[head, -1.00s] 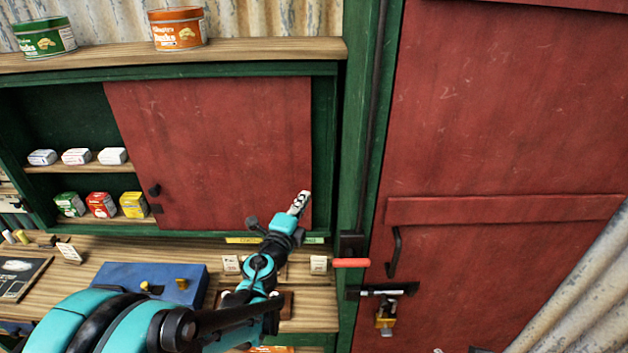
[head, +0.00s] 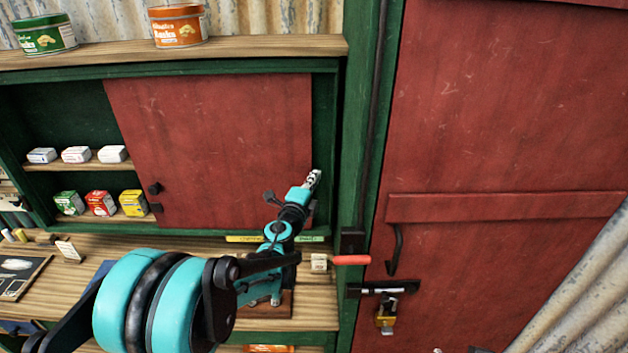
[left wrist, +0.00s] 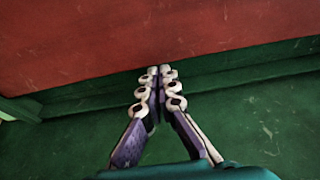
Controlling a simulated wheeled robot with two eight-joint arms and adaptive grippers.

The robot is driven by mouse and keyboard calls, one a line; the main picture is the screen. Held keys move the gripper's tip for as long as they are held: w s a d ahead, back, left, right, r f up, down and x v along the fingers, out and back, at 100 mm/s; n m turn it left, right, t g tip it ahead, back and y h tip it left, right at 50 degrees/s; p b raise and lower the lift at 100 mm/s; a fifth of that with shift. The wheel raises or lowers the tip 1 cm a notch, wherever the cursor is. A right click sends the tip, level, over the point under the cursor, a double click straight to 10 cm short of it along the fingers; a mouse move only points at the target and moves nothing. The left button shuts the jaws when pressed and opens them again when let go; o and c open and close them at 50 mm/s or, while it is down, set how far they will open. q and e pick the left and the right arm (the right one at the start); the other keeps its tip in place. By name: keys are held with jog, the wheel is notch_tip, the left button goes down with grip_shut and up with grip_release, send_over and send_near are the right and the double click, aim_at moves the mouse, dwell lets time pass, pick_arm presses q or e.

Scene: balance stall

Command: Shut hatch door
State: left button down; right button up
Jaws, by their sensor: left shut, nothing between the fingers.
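The hatch door is a red sliding panel (head: 215,140) in a green cabinet frame (head: 328,130). It covers the middle and right of the opening, and the left part stands open. A dark knob (head: 154,188) sits near its left edge. My left gripper (head: 314,176) is shut and empty at the panel's right edge. In the left wrist view the closed fingertips (left wrist: 158,72) point at the red panel's edge (left wrist: 150,35), with green frame below. I cannot tell whether they touch it. My right gripper is not in view.
Small boxes (head: 100,202) stand on shelves in the open left part. Tins (head: 178,26) stand on the ledge above. A wooden counter (head: 100,285) lies below. A red door (head: 490,120) with a bolt and padlock (head: 385,312) is at right.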

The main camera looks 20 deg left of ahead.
aim_at(170, 174)
pick_arm(q)
jog(key=shift+a, duration=0.1)
jog(key=s+a, duration=0.4)
jog(key=a, duration=0.9)
jog(key=s+a+b, duration=0.1)
jog(key=s+a, duration=0.3)
jog(key=a, duration=1)
jog(key=s+a+b, duration=0.1)
jog(key=s+a, duration=0.3)
jog(key=a, duration=1)
jog(key=shift+a, duration=0.4)
